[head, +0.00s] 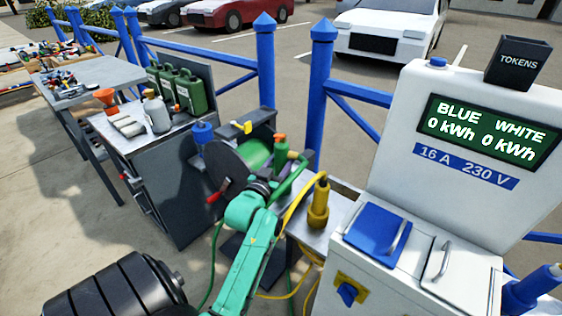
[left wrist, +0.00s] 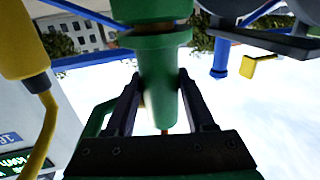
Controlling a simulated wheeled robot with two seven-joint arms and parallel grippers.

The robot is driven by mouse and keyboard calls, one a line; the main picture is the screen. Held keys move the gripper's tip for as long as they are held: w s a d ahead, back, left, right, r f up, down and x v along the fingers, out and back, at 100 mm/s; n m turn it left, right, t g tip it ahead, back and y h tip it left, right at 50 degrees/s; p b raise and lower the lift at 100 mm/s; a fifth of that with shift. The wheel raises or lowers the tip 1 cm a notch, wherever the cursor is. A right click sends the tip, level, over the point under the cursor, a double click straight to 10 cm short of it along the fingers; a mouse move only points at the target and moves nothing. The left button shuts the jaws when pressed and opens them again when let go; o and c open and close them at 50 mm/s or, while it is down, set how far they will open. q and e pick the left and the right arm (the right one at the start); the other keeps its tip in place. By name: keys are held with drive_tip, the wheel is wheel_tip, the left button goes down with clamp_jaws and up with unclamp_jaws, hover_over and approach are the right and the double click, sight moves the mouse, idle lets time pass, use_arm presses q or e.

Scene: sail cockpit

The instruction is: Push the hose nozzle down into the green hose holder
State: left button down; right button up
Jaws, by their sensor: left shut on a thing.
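The hose nozzle (head: 282,155) is green with an orange tip on top. It stands roughly upright beside the hose reel in the head view. My left gripper (head: 277,172) is shut around its body. In the left wrist view, which is upside down, the two dark fingers of the left gripper (left wrist: 158,100) clasp the green nozzle body (left wrist: 158,75). A wider green collar (left wrist: 155,41) and a darker green part adjoin it. I cannot tell which part is the hose holder or how deep the nozzle sits. My right gripper is in neither view.
A hose reel (head: 228,163) with a red handle stands just left. A yellow plug (head: 318,205) with a yellow cable stands close on the right, before the white power pedestal (head: 400,150). A grey cabinet (head: 175,185) bears green cans (head: 190,92). Blue posts (head: 265,65) stand behind.

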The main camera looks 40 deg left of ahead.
use_arm(q)
drive_tip(key=shift+r, duration=0.15)
drive_tip(key=shift+f, duration=0.6)
drive_tip(key=c, duration=0.5)
unclamp_jaws()
drive_tip(key=shift+c, duration=0.2)
drive_tip(key=shift+f, duration=0.1)
drive_tip(key=shift+s, duration=0.1)
